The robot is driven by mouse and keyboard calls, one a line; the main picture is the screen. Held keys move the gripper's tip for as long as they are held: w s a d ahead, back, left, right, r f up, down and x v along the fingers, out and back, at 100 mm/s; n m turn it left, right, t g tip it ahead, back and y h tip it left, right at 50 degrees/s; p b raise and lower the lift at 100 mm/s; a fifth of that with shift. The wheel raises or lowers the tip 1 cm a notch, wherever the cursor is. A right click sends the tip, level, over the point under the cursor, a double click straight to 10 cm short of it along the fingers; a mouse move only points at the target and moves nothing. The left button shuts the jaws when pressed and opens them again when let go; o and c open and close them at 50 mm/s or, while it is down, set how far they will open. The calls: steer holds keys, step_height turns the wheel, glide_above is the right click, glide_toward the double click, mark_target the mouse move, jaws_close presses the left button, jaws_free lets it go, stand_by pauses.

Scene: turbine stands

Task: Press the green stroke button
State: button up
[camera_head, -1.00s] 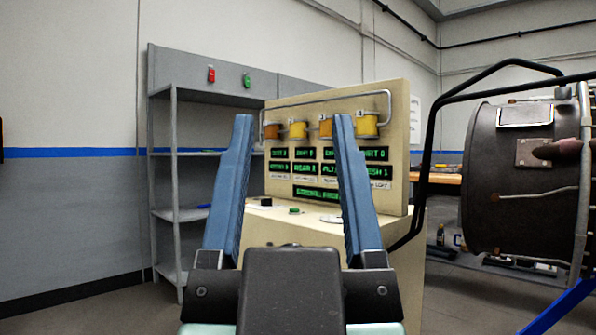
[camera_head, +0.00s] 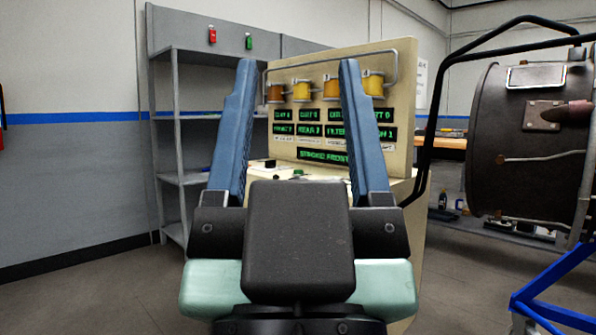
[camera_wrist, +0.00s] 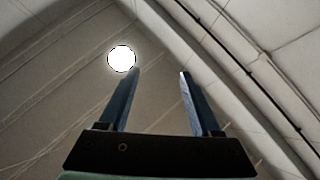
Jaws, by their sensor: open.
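A small green button (camera_head: 298,173) sits on the cream desk top of the console (camera_head: 400,187), low between my fingers in the head view. My gripper (camera_head: 297,62) is open and empty, its two blue fingers pointing up and forward. Its dark body stands in front of the console and hides much of the desk and front. The button looks apart from the fingers, but the depth between them is hard to judge. In the wrist view, the fingers (camera_wrist: 160,72) point at the ceiling, and no button shows.
The console's upright panel has green displays (camera_head: 322,155), yellow-orange round parts (camera_head: 373,84) and a metal rail. A black item (camera_head: 270,163) lies on the desk. Grey shelves (camera_head: 185,178) stand left, with small red and green items above. A dark turbine (camera_head: 525,150) with black tubing stands right.

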jaws_close()
stand_by(1.6)
